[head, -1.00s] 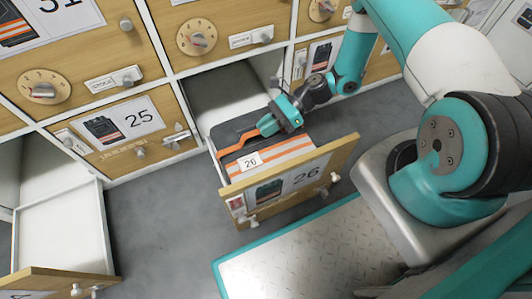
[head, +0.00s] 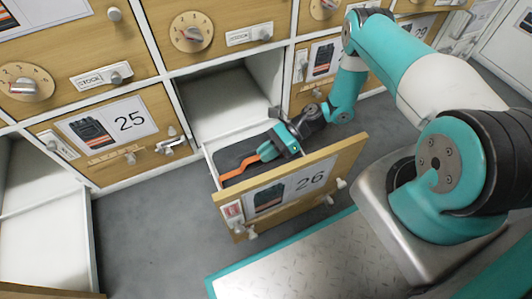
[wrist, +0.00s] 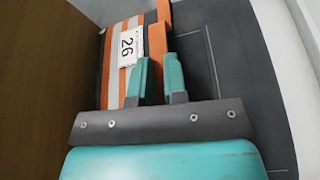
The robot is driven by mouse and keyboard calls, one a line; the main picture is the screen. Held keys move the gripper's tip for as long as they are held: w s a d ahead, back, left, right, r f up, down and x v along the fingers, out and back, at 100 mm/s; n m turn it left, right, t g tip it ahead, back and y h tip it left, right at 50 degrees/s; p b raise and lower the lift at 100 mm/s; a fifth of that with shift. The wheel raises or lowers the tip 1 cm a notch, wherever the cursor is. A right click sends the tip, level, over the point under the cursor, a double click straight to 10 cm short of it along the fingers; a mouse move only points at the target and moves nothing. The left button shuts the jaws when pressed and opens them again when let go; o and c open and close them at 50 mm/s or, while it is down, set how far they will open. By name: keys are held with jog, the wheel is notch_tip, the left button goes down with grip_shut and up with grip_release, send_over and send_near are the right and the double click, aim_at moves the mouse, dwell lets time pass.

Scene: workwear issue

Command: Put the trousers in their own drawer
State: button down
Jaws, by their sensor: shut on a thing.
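The trousers are a folded dark grey bundle (head: 237,154) with an orange strip. The wrist view shows the trousers (wrist: 200,62) with orange and white stripes and a white tag reading 26. They are down inside the open drawer 26 (head: 262,203), whose front carries a matching picture. My gripper (head: 272,150) reaches into this drawer behind its front. In the wrist view my gripper (wrist: 158,68) is shut on the raised orange strip of the trousers. The drawer front hides the striped part in the head view. I cannot tell whether the trousers touch the drawer floor.
Closed drawer 25 (head: 118,130) is to the left, with a latch. Another open drawer (head: 45,240) stands at the lower left. Drawers with dials are above. Grey floor (head: 150,225) lies clear between the open drawers. My metal deck is in front.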

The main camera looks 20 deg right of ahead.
jog(key=c, duration=1.2)
grip_release()
jog(key=shift+o, duration=0.2)
